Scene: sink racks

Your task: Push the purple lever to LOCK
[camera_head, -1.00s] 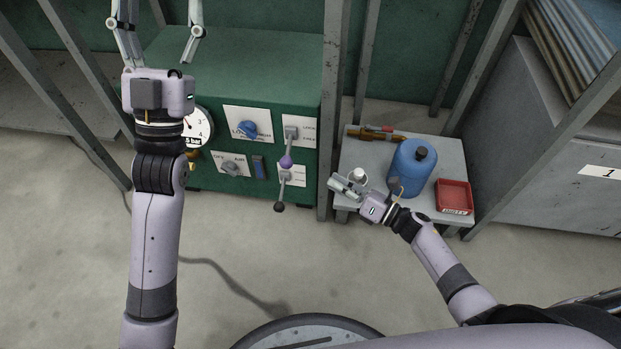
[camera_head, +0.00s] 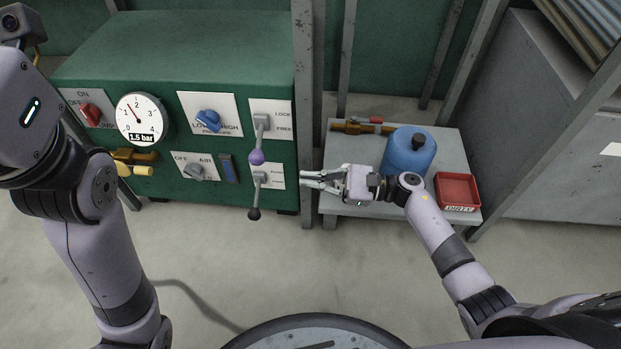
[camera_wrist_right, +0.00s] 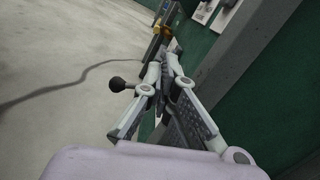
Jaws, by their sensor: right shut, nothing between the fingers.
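The purple lever (camera_head: 256,157) is on the green cabinet's front. It hangs down from a grey pivot on a white plate, with LOCK printed at the upper right of the plate and FREE below it. The knob is level with or below the plate's bottom edge. My right gripper (camera_head: 304,180) is shut and empty, pointing left, to the right of and a little below the purple knob, apart from it. In the right wrist view the shut fingers (camera_wrist_right: 172,55) show, but I cannot make out the purple knob. My left arm shows at the left; its fingers are out of the frame.
A black-knobbed lever (camera_head: 254,213) hangs just below the purple one; its knob (camera_wrist_right: 117,85) shows in the wrist view. A metal post (camera_head: 306,100) stands right of the plates. A side table holds a blue jug (camera_head: 408,155) and a red tray (camera_head: 458,188). Blue and red knobs are further left.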

